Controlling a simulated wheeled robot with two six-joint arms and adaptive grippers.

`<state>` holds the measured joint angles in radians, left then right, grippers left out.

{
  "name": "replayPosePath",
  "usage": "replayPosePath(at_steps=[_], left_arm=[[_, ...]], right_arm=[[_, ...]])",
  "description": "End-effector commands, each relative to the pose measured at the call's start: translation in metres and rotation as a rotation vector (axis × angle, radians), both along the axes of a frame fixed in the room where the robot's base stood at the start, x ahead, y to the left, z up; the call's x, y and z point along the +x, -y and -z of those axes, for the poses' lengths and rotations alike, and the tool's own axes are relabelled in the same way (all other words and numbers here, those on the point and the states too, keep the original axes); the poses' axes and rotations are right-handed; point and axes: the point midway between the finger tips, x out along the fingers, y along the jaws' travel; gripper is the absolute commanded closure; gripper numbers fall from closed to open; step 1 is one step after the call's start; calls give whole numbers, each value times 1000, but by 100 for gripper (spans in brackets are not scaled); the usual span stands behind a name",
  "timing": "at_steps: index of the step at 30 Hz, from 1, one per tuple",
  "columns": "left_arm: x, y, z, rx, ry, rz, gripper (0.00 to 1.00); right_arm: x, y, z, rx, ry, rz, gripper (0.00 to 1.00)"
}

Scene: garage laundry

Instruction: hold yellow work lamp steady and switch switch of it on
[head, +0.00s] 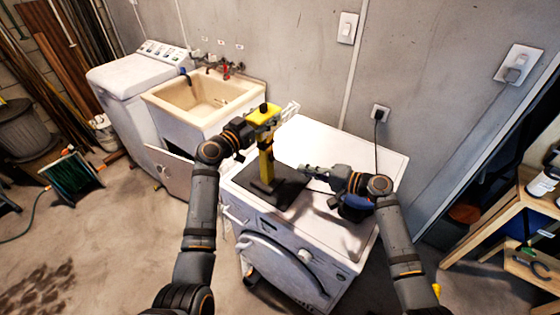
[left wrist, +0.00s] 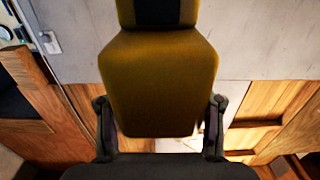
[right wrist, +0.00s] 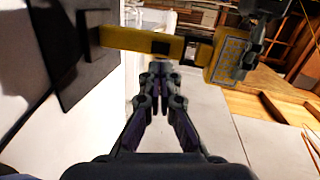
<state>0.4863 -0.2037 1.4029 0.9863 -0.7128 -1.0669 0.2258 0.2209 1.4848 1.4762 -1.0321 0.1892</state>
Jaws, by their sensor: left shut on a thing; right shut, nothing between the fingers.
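The yellow work lamp (head: 266,165) stands upright on a dark square mat (head: 292,187) on top of the white front-loading machine. My left gripper (head: 250,125) is shut on the lamp's head, which fills the middle of the left wrist view (left wrist: 158,85) between its fingers. My right gripper (head: 304,170) is shut and empty, just right of the lamp's post. In the right wrist view its fingertips (right wrist: 161,70) are close to the yellow post (right wrist: 125,38). A small dark square, seemingly the switch (right wrist: 160,47), shows on the post just beyond them; I cannot tell whether they touch.
The white machine (head: 330,145) has bare top behind and right of the mat. A utility sink (head: 205,100) and another white washer (head: 125,75) stand at left. A cord runs from a wall outlet (head: 380,112) down behind my right gripper. A wooden shelf (head: 500,215) stands at right.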

Motion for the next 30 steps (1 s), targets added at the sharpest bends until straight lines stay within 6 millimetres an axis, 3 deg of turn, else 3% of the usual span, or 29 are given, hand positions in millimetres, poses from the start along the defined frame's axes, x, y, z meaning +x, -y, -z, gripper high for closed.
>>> replayPosePath(at_steps=[12, 18, 24, 30], left_arm=[[0, 0, 1, 1, -1, 0, 100], [0, 0, 1, 1, -1, 0, 100], [0, 0, 1, 1, -1, 0, 100], [0, 0, 1, 1, -1, 0, 100]], right_arm=[[-8, 12, -20, 463, -867, 282, 100], [-11, 19, -28, 681, -1193, 447, 100], [-12, 23, -32, 805, -1354, 540, 100], [-12, 23, -32, 830, -1383, 556, 100]])
